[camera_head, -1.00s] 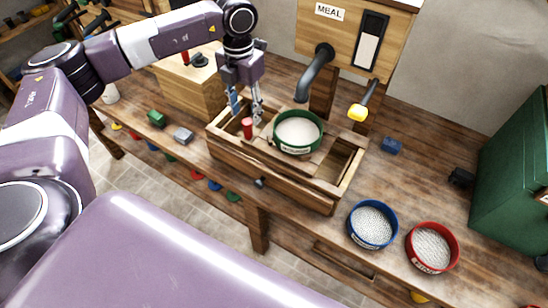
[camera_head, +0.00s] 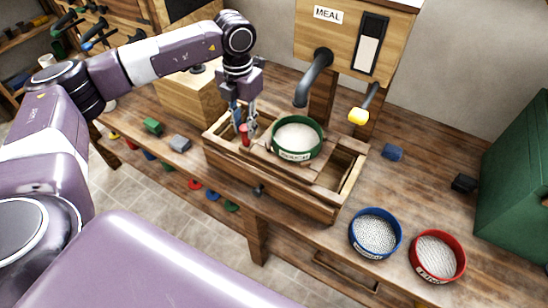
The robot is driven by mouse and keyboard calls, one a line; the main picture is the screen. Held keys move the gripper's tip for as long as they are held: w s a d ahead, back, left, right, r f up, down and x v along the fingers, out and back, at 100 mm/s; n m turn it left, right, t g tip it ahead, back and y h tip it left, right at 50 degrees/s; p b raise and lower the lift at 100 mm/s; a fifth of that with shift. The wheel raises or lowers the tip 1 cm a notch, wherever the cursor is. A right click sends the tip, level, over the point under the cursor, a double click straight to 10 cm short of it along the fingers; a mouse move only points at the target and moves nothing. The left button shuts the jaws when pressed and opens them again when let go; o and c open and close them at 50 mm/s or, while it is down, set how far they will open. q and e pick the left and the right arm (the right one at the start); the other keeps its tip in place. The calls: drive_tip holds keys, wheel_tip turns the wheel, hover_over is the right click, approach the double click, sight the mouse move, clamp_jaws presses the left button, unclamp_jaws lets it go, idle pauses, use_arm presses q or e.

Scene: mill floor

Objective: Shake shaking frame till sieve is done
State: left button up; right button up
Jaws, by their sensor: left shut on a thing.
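The shaking frame is a wooden slide (camera_head: 268,154) on top of an open wooden trough (camera_head: 262,182). A green-rimmed sieve (camera_head: 297,157) with pale meal inside sits on it, its front label too small to read surely. An upright red handle (camera_head: 245,141) stands at the frame's left end. My left gripper (camera_head: 244,131) points down with its fingers shut on the red handle. The fingers hide part of the handle. My right gripper is not in view.
A blue sieve (camera_head: 375,250) and red sieve (camera_head: 437,273) lie front right. Small green (camera_head: 153,126) and grey (camera_head: 180,143) blocks lie left.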

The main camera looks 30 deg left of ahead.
use_arm(q)
drive_tip(key=w+a+b, duration=0.1)
drive_tip(key=a, duration=1.3)
drive_tip(key=shift+a, duration=0.3)
drive_tip(key=shift+d, duration=0.1)
drive_tip(key=d+p, duration=0.1)
drive_tip(key=d, duration=0.8)
drive_tip(key=shift+s+d+p, duration=0.3)
drive_tip(key=shift+a, duration=0.15)
drive_tip(key=a, duration=0.9)
drive_tip(key=shift+w+a+b, duration=0.3)
drive_tip(key=shift+w+b, duration=0.05)
drive_tip(key=shift+b, duration=0.1)
